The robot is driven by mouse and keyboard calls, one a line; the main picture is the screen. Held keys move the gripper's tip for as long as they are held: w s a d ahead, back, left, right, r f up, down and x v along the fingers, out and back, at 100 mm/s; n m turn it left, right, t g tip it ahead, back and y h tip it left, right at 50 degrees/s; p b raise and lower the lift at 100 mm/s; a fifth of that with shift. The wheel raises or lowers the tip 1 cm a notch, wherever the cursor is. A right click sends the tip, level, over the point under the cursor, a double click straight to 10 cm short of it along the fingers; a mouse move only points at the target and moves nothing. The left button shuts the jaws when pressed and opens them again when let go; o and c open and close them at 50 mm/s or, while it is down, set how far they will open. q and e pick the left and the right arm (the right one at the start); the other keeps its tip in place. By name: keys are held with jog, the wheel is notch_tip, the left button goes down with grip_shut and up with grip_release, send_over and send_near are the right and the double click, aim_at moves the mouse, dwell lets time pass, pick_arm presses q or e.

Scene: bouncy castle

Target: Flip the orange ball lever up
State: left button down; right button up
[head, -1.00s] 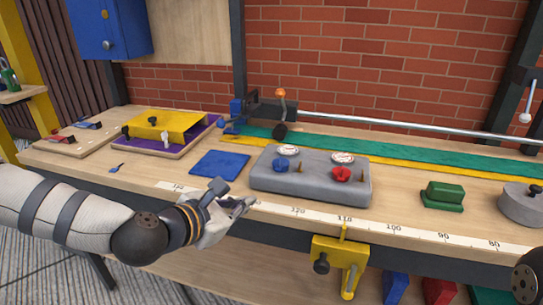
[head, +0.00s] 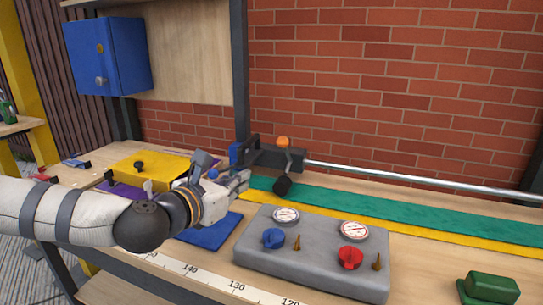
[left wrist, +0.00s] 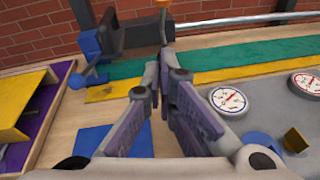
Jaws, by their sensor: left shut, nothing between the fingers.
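The orange ball (head: 283,142) tops a short lever on the dark clamp block (head: 277,158) at the end of a metal rod, behind the bench's middle. In the left wrist view the ball (left wrist: 162,3) is cut off by the top edge. A black cylinder (head: 282,186) hangs below it. My left gripper (head: 245,178) is shut and empty, in front and to the left of the block, above the blue mat. In the left wrist view its fingertips (left wrist: 160,62) point toward the block, appearing just below the ball. My right gripper is not in view.
A grey panel (head: 310,262) with two gauges and blue and red knobs stands right of my left gripper. Green and yellow strips (head: 400,223) run along the back. A green block (head: 490,288) is at right.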

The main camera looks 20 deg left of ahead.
pick_arm(q)
jog(key=b, duration=0.1)
send_near(286, 151)
notch_tip(286, 151, down, 3)
jog(key=a, duration=0.1)
jog(key=w+r, duration=0.2)
jog(key=shift+w+d+r+p, duration=0.1)
jog(key=shift+w+d+p, duration=0.2)
jog(key=shift+w+p, duration=0.1)
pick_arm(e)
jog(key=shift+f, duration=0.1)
pick_arm(q)
jog(key=shift+r, duration=0.1)
jog(key=shift+w+r, duration=0.25)
jog(key=shift+r, duration=0.05)
